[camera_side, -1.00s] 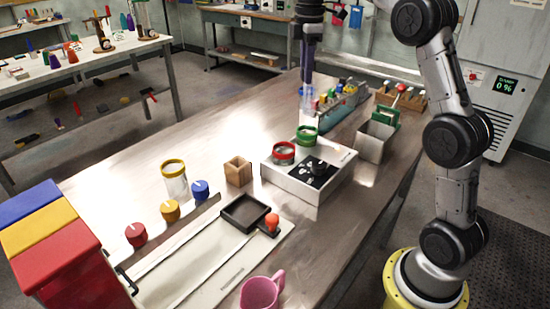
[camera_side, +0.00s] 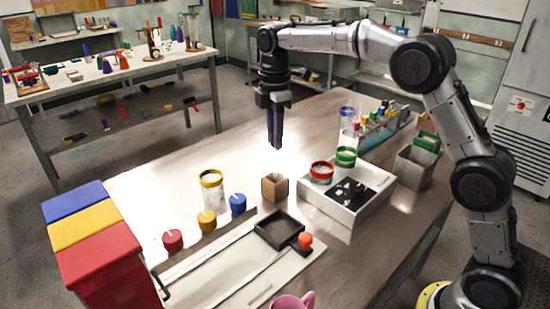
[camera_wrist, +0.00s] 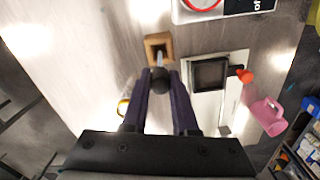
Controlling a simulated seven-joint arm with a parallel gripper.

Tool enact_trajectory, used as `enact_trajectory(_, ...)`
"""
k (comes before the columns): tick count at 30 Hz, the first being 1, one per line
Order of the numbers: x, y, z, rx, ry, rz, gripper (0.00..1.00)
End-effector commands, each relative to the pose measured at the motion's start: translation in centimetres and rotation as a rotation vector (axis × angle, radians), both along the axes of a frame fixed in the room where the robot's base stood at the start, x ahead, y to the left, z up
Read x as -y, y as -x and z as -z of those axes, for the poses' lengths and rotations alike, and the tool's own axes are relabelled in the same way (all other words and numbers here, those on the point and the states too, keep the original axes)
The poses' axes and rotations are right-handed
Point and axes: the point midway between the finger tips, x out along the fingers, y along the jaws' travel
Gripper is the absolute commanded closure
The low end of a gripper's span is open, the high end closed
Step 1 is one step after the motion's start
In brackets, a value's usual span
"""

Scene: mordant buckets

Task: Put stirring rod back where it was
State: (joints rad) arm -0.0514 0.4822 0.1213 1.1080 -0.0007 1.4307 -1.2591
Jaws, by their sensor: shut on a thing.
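My gripper (camera_side: 276,145) hangs fingers-down above the table, behind the small wooden block holder (camera_side: 275,190) and clear of the tabletop. In the wrist view, its two dark fingers close around a dark round knob (camera_wrist: 160,81), which looks like the top of the stirring rod. A tall clear cylinder (camera_side: 346,122) with a blue rim stands at the back right.
The table's back left is bare.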

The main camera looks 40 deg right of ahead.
Motion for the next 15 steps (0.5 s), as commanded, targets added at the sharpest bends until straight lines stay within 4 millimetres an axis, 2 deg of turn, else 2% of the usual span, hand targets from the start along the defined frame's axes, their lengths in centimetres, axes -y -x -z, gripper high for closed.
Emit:
enact_trajectory(10, 0.1, 0.0, 3.9, -0.002, 0.000, 0.001, 1.00)
enact_trajectory(15, 0.0, 0.0, 4.6, 0.001, 0.000, 0.001, 1.00)
